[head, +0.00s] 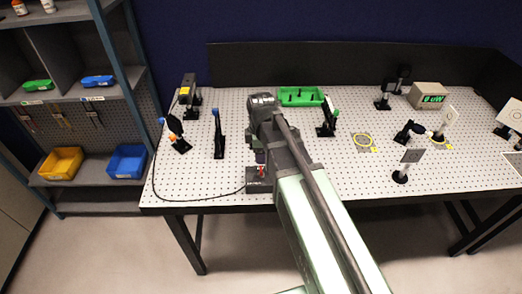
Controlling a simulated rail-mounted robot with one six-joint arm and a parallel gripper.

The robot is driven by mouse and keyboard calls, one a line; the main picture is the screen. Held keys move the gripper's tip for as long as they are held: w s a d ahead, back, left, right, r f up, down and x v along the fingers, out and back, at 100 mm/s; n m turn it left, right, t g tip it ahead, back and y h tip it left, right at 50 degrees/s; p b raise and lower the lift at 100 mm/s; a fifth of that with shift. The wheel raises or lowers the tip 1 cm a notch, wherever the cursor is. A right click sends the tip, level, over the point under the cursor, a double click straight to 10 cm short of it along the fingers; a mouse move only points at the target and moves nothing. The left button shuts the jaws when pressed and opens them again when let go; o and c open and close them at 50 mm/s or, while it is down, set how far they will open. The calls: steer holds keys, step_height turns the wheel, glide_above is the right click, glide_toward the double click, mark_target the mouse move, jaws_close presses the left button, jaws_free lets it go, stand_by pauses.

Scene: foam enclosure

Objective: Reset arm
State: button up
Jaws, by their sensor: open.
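My arm reaches in from the bottom right of the head view, over the front edge of the perforated optical table (225,180). Its dark wrist is above the left-middle part of the table. My gripper (260,158) points down beside the forearm and is mostly hidden by my own links. It is open, and I see nothing held in it. Just below it, a small dark block (256,180) with a red part stands near the table's front edge. I cannot tell whether the gripper touches it.
Post-mounted optics (219,135) stand left of my arm, with a black cable (185,199) looping along the front. A green tray (300,96) lies behind. More optics (401,173) and a power meter (428,95) reading "0 uW" are right. Shelves with yellow (61,163) and blue bins (127,161) stand left.

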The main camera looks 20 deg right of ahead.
steer(key=shift+r, duration=0.8)
steer(key=s+f+m+b, duration=0.4)
steer(key=s+m, duration=0.7)
steer(key=m, duration=0.4)
steer(key=shift+f+m, duration=0.2)
steer(key=shift+m, duration=0.1)
